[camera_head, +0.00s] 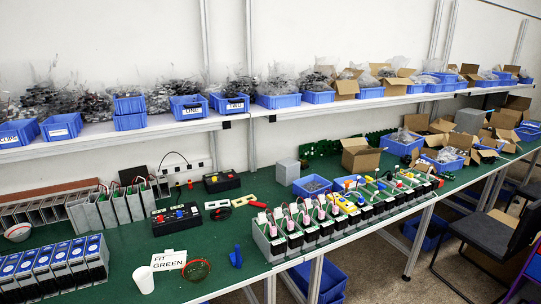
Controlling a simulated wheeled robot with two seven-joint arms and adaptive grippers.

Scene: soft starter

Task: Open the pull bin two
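The pull bin labelled TWO (235,104) is a blue plastic bin on the long white shelf, left of centre in the head view. It holds dark parts in clear bags, and its labelled front faces me. A blue bin with a label that seems to read LINE (190,108) stands just left of it. Neither of my grippers shows in this view.
Below the shelf (160,127), the green workbench (125,240) carries soft starter units (290,228), control boxes, a white cup (144,280) and a sign (169,261). Cardboard boxes crowd the right. A chair (490,240) stands at the right.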

